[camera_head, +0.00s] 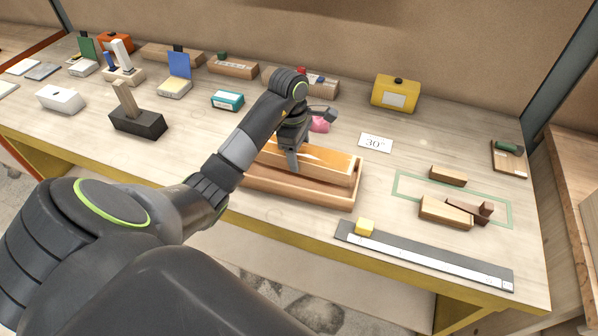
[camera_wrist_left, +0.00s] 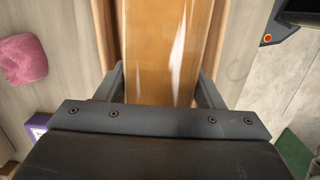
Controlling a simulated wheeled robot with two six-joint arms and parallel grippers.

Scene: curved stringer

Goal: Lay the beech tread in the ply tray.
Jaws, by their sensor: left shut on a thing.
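The beech tread (camera_head: 325,160) is a long tan-orange board with a glossy top, lying lengthwise over the ply tray (camera_head: 290,190). Its top stands above the tray's rim. I cannot tell whether its underside touches the tray floor. My left gripper (camera_head: 291,163) reaches down from above and is shut on the tread near its middle. In the left wrist view the tread (camera_wrist_left: 158,50) runs between the two fingers (camera_wrist_left: 160,88), with strips of the tray's walls (camera_wrist_left: 215,40) on both sides. My right gripper is not in view.
A pink object (camera_head: 320,124) and a "30°" card (camera_head: 375,142) lie behind the tray. Wooden blocks (camera_head: 445,211) lie by a green outline. A black stand (camera_head: 137,123) is at left.

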